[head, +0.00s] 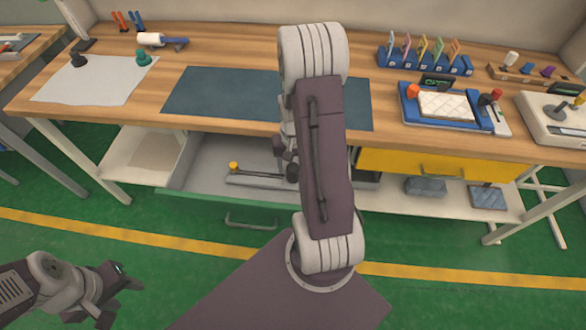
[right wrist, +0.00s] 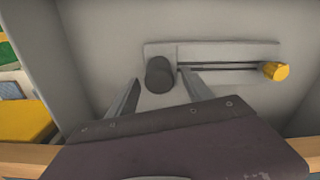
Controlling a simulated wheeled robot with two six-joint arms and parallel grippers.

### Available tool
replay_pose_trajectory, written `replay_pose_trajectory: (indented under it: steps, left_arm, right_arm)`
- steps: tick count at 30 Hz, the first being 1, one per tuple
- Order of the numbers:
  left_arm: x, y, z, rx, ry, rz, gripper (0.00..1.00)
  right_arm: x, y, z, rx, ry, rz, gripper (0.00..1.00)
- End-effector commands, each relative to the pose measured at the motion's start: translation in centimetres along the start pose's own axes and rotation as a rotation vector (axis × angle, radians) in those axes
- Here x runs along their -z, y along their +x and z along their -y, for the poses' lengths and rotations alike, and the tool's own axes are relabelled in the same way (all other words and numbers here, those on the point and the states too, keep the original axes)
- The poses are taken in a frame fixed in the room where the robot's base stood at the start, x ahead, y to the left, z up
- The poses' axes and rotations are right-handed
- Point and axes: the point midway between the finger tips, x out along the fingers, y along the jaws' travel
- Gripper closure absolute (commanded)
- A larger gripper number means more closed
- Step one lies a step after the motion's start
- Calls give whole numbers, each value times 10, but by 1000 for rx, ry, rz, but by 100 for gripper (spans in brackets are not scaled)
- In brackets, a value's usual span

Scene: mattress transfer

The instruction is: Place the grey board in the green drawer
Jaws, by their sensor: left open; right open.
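The green drawer (head: 185,201) is pulled open below the table's left half; its inside is pale grey. The grey board (head: 240,181) lies in it, apparently flat on the drawer's floor. It has a yellow knob, a thin dark rod and a dark round post. The board also shows in the right wrist view (right wrist: 215,49). My right gripper (right wrist: 160,88) is open, down inside the drawer, its fingers on either side of the dark post; contact cannot be told. My right arm hides the board's right end in the head view. My left gripper (head: 122,283) is open and empty, low at the left.
A dark blue mat (head: 220,93) lies on the wooden table above the drawer. A yellow drawer (head: 400,162) is to the right. A blue fixture with a white quilted pad (head: 447,105) and a white scale (head: 553,120) stand at the table's right. Green floor is clear in front.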

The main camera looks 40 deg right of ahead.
Motion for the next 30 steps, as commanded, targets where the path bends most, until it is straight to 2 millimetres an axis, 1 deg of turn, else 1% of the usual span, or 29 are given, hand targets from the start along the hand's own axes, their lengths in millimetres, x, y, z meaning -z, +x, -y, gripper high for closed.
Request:
replay_pose_trajectory:
  steps: [1, 3, 6, 9, 12, 17, 19, 20, 22, 23, 24, 25, 27, 30]
  left_arm:
    - [1, -7, 0, 0, 0, 0, 55]
    - [1, -11, 0, 0, 0, 0, 55]
    - [2, -15, 0, 0, 0, 0, 55]
    - [2, -18, 0, 0, 0, 0, 55]
    - [2, -19, 0, 0, 0, 0, 55]
    - [2, -19, 0, 0, 0, 0, 55]
    - [2, -19, 0, 0, 0, 0, 55]
    - [2, -19, 0, 0, 0, 0, 55]
    - [2, -19, 0, 0, 0, 0, 55]
    - [2, -19, 0, 0, 0, 0, 55]
    - [2, -19, 0, 0, 0, 0, 55]
    - [2, -19, 0, 0, 0, 0, 55]
    - [2, -19, 0, 0, 0, 0, 55]
    - [2, -19, 0, 0, 0, 0, 55]
  right_arm:
    - [2, -18, 0, 1, 0, -7, 41]
    - [2, -38, 0, 1, 0, -8, 41]
    - [2, -61, 0, 1, 0, -6, 41]
    - [1, -79, 0, 0, 0, -5, 41]
    - [1, -89, 0, 0, 0, -3, 41]
    - [0, -93, 0, 0, -1, -1, 41]
    - [-6, -94, 11, 2, -39, -4, 41]
    - [-13, -95, 21, 4, -76, -11, 41]
    - [-38, -98, 52, 12, -205, -29, 41]
    - [-51, -100, 65, 16, -268, -38, 41]
    - [-69, -101, 79, 23, -348, -49, 41]
    - [-82, -101, 89, 28, -407, -59, 41]
    - [-111, -102, 104, 39, -525, -75, 41]
    - [-136, -101, 113, 50, -626, -89, 41]
